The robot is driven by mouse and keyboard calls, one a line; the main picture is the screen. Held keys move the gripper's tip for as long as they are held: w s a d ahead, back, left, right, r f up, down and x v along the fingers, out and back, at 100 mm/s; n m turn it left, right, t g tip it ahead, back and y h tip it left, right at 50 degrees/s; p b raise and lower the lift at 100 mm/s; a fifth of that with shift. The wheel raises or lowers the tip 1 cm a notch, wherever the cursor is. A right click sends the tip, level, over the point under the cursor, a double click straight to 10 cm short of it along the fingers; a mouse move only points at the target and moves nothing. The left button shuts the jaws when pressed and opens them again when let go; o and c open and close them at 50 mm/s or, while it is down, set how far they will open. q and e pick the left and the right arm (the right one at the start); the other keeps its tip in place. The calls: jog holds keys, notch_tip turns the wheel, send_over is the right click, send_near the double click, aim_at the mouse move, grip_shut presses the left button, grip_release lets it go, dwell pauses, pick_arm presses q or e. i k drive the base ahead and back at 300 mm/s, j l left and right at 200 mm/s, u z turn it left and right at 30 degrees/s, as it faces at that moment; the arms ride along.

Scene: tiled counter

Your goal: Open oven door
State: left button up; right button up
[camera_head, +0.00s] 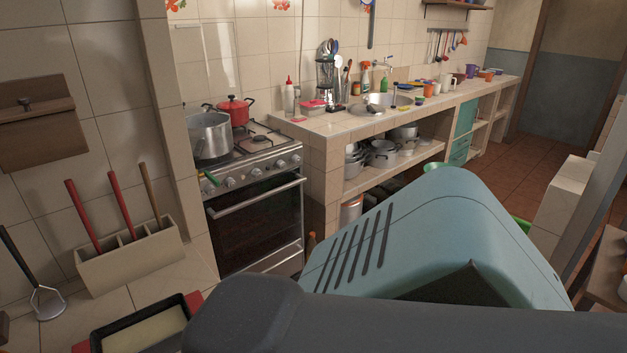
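The oven (255,172) stands against the tiled wall, left of the long counter, in the head view. Its oven door (256,228) has a dark glass panel and looks shut, upright and flush with the front. A light bar handle (258,194) runs across the top of the door, below a row of knobs. Neither gripper can be made out in this view, and nothing is seen touching the handle. The lower right of the view is blocked by large close parts.
A grey pot (209,136) and a red pot (234,111) stand on the stove. The tiled counter (335,124) runs right, with pans on its lower shelf. A utensil holder (130,258) and a dark tray (146,332) are at near left.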

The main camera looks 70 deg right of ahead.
aim_at(251, 222)
jog(key=z, duration=1.95)
jog(key=i+l, duration=0.1)
jog(key=l, duration=0.25)
jog(key=i+l, duration=0.1)
jog(key=l, duration=0.3)
jog(key=i+l, duration=0.15)
jog(key=l, duration=0.2)
jog(key=i+l, duration=0.3)
jog(key=i, duration=0.2)
jog(key=i+l+z, duration=0.1)
jog(key=i+l, duration=0.15)
jog(key=i, duration=0.85)
